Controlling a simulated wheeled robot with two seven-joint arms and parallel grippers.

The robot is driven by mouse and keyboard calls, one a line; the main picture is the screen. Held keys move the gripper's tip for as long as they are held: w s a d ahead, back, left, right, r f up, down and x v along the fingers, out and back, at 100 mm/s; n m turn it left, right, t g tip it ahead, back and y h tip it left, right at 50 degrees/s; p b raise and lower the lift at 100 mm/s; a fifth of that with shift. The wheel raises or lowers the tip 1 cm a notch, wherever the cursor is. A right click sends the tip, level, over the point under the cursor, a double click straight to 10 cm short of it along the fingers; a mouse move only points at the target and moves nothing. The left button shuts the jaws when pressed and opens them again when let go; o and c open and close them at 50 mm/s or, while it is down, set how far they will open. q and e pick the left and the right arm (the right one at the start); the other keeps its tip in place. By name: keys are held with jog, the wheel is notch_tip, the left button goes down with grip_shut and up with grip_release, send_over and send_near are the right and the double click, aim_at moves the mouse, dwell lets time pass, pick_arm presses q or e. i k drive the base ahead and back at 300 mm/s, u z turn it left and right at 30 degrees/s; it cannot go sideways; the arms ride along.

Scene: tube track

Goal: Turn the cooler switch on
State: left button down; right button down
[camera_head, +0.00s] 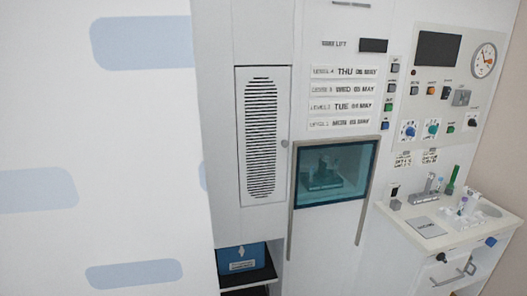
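The control panel (462,71) on the right wall carries a dark screen, a round gauge, knobs and several coloured buttons and switches. I cannot tell which is the cooler switch, as the labels are too small to read. A column of small coloured switches (390,87) runs just left of that panel, beside the day labels. A blue box (242,258) with a white label sits on a low shelf at the bottom. Neither of my grippers is in view.
A large white surface with pale blue patches (100,110) fills the left side. A tube lift window (336,172) with a grey frame is in the middle. A counter (412,238) with a tube rack and basin juts out at right.

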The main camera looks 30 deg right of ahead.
aim_at(472, 123)
jog(key=z, duration=3.15)
jog(key=i, duration=1.15)
jog(key=u, duration=1.25)
jog(key=i, duration=0.85)
